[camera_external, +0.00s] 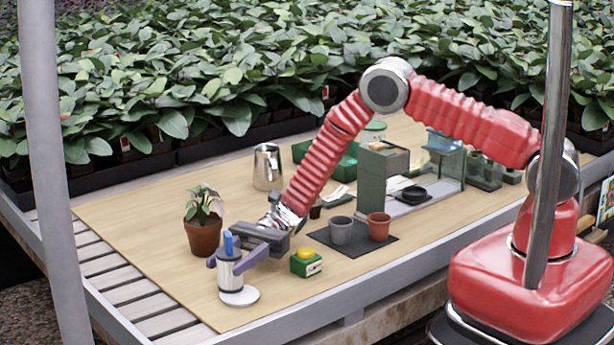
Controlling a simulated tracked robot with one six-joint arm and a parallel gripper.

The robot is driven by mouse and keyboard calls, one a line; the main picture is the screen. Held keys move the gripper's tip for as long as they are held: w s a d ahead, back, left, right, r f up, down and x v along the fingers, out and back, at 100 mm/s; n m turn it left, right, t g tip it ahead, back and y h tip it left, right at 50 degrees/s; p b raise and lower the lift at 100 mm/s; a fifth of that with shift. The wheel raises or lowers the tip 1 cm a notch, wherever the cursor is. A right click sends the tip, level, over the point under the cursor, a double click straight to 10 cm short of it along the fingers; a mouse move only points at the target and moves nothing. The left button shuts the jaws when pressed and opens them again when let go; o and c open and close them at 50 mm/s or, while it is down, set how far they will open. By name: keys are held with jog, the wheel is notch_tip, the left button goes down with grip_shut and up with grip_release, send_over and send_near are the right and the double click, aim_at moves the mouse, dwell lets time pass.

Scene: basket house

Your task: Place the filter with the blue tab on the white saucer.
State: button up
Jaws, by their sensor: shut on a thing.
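The filter (229,275) is a small silver-grey cylinder with a blue tab standing up at its top. It looks upright. My gripper (231,262) is shut on the filter, with a purplish-grey finger on either side of it. The white saucer (247,300) lies on the table directly below the filter, near the front left edge. The filter's lower end overlaps the saucer in this view. I cannot tell whether it touches the saucer or hangs just above it.
A potted plant (203,235) stands behind the filter, and a green-and-yellow box (306,263) is to its right. A dark mat (352,249) holds a grey cup (341,231) and a terracotta cup (379,227). A metal pitcher (267,168) stands farther back.

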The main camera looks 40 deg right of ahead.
jog(key=o, duration=1.1)
jog(key=v, duration=0.7)
jog(key=shift+w+d, duration=0.1)
jog(key=shift+d, duration=0.15)
dwell(0.4)
